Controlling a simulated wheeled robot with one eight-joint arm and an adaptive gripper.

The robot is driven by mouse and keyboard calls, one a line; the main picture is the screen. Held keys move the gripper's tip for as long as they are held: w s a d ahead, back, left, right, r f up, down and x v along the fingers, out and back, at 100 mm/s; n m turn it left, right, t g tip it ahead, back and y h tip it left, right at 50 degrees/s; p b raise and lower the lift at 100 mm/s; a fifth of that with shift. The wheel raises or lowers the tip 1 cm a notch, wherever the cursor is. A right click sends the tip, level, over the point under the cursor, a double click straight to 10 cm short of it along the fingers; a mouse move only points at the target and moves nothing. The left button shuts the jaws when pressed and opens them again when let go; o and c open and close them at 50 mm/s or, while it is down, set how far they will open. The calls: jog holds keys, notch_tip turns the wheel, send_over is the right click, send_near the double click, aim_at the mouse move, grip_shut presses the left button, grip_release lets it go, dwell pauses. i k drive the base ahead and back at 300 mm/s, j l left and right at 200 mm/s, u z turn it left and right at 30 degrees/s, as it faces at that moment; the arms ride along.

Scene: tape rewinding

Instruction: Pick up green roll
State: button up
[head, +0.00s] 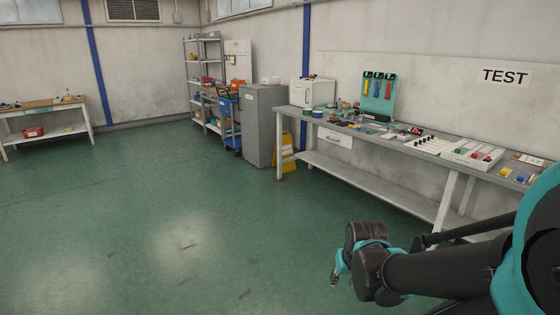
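A small green roll (307,111) appears to lie at the left end of the long grey workbench (298,107), in front of a white cabinet. It is far off and small, so its details are hard to make out. A blue roll (317,115) seems to lie just right of it. My gripper (336,277) is low in the front right of the picture, over the green floor and well apart from the bench. It is partly hidden by my wrist, and its finger opening is too small to judge. I see nothing held in it.
The bench also bears a white cabinet (312,92), a teal tool stand (378,98) and white trays (473,153). A grey cabinet (265,125) and yellow sign (285,153) stand left of it. The green floor (190,230) ahead is clear.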

aim_at(308, 112)
jog(key=i, duration=2.3)
